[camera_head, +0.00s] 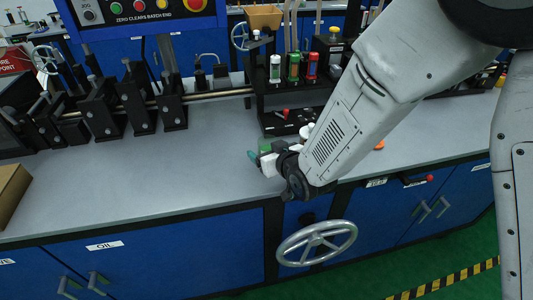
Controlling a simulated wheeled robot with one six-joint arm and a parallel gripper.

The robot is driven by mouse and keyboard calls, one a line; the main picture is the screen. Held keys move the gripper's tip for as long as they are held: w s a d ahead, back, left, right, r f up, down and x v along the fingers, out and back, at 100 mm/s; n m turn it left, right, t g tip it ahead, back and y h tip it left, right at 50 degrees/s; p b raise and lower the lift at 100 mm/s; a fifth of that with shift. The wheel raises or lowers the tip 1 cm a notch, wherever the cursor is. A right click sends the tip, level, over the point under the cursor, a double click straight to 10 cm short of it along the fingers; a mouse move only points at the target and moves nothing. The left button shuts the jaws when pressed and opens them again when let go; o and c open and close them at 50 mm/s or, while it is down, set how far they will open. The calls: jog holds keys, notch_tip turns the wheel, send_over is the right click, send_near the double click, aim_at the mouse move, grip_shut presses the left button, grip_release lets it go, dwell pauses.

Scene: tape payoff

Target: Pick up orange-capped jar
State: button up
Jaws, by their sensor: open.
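A small orange round top (379,145), which looks like the orange cap of the jar, shows at the right edge of my arm on the grey bench. My arm hides most of it, so I cannot make out the jar's body. My gripper (257,154) is low over the bench near its front edge, left of the orange top and apart from it. Its teal fingertips point left. It is open, and I see nothing held between the fingers, though the view of them is small.
A black rack (290,100) with several capped vials stands behind my gripper. A white-topped item (306,132) is close behind my wrist. Black clamps on a rail (140,105) line the back left. The grey bench (130,185) is clear at front left. A handwheel (316,243) juts out below the bench edge.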

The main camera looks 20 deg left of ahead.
jog(key=shift+w+a+f, duration=0.1)
jog(key=shift+w+a, duration=0.05)
jog(key=c, duration=1.3)
